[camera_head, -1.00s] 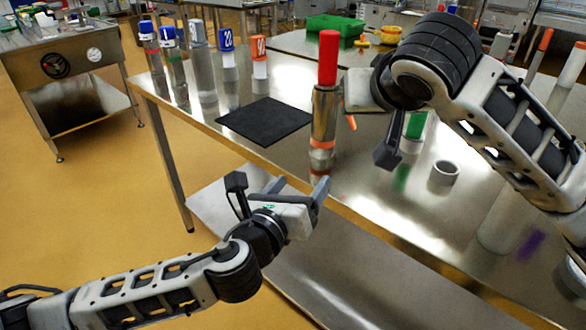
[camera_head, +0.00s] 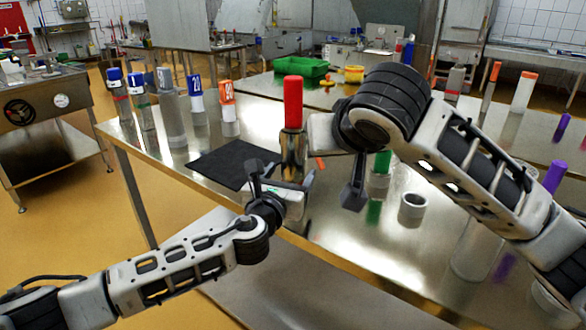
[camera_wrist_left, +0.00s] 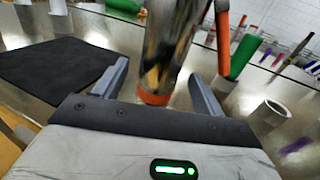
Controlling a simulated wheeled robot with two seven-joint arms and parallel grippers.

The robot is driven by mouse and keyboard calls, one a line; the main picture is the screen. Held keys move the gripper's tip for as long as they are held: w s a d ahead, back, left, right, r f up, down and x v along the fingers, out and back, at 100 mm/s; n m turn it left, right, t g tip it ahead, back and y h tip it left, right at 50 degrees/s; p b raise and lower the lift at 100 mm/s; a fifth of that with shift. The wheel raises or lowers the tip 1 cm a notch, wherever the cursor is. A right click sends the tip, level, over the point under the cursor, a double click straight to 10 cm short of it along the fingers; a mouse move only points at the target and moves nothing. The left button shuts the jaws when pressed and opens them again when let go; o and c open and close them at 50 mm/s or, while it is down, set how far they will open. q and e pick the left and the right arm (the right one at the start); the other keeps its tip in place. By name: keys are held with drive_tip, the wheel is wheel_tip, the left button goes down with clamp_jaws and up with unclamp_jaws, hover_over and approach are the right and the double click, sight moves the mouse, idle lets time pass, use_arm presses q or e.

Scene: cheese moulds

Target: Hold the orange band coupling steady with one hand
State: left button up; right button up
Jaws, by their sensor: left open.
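The coupling is a shiny metal cylinder (camera_head: 292,149) with a red cylinder (camera_head: 293,103) above it, standing upright on the steel table. Its orange band (camera_wrist_left: 153,97) shows at the foot in the left wrist view; in the head view my left gripper hides the foot. My left gripper (camera_head: 284,173) is open, its two fingers on either side of the coupling's lower part. Gaps show between the fingers and the metal in the left wrist view. My right gripper (camera_head: 353,190) is just right of the coupling, pointing down; its finger gap is not clear.
A black mat (camera_head: 225,163) lies left of the coupling. Several capped cylinders stand along the table's left side. A green cylinder (camera_head: 383,162) and a grey ring (camera_head: 412,207) are at the right. A green crate (camera_head: 301,71) is at the back.

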sight(290, 175)
use_arm(q)
drive_tip(key=shift+x, duration=1.6)
drive_tip(key=c, duration=1.4)
use_arm(e)
drive_tip(key=shift+c, duration=0.4)
use_arm(q)
drive_tip(key=shift+o, duration=0.2)
use_arm(e)
drive_tip(key=s+d+f+n+t+y, duration=0.3)
drive_tip(key=d+f+n+t+y, duration=0.15)
drive_tip(key=f+n+t, duration=0.2)
use_arm(q)
drive_tip(key=shift+f, duration=0.1)
use_arm(e)
drive_tip(key=w+a+y, duration=0.1)
drive_tip(key=w+a, duration=0.4)
drive_tip(key=w, duration=0.6)
drive_tip(key=shift+a+f, duration=0.2)
drive_tip(key=shift+a, duration=0.1)
